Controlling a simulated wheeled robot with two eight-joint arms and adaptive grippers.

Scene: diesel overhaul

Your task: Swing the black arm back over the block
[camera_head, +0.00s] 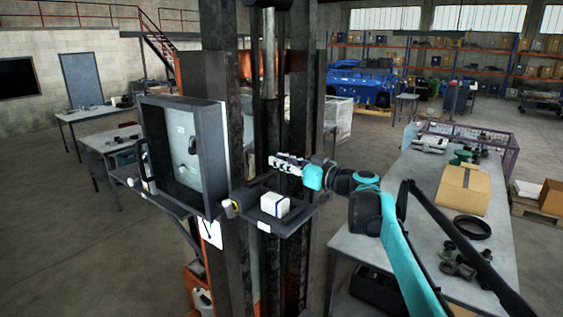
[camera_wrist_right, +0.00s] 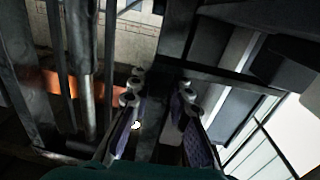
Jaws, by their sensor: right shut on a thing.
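My right gripper (camera_head: 275,161) reaches in from the right to the dark upright posts, above a small black shelf (camera_head: 258,218). In the right wrist view its two fingers (camera_wrist_right: 158,105) stand on either side of a dark bar (camera_wrist_right: 160,125), which I take to be the black arm. The gripper is shut on it; the contact itself is hard to make out. A white block (camera_head: 275,204) with a dark stripe sits on the black shelf, below the gripper. I cannot tell which block the arm belongs over. My left gripper is not in view.
A tall dark column (camera_head: 225,120) and an open grey cabinet (camera_head: 213,150) stand left of the gripper. A workbench (camera_head: 415,180) at right carries a cardboard box (camera_head: 464,188), a black ring (camera_head: 472,227) and loose parts. A blue engine (camera_head: 362,82) stands behind.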

